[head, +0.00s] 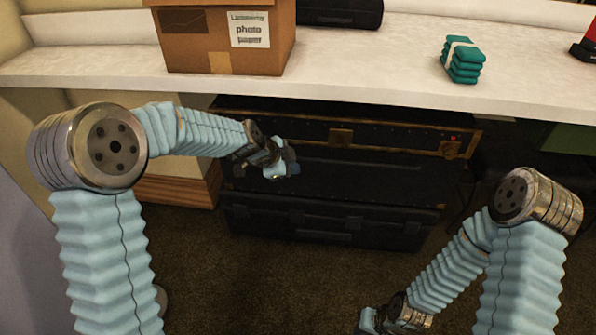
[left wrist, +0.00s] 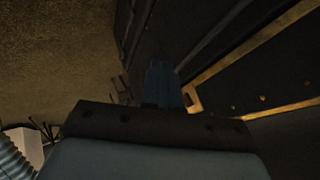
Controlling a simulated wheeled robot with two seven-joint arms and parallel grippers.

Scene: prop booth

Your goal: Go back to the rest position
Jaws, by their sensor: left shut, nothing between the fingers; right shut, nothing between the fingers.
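My left gripper (head: 283,168) is shut and empty, below the counter's front edge and in front of the dark trunk. It shows as a dark shape in the left wrist view (left wrist: 163,85). My left arm is bent at the elbow, with its forearm stretched to the right. My right gripper (head: 372,322) is low at the bottom edge of the head view, over the floor. It is shut with nothing seen in it, and part of it is cut off by the frame edge.
The white counter (head: 360,75) holds a cardboard box (head: 225,45), a teal strapped bundle (head: 462,60) and a black case (head: 340,12). Below it stand a black trunk (head: 380,140) and a black case (head: 330,220). The brown carpet (head: 230,270) between my arms is clear.

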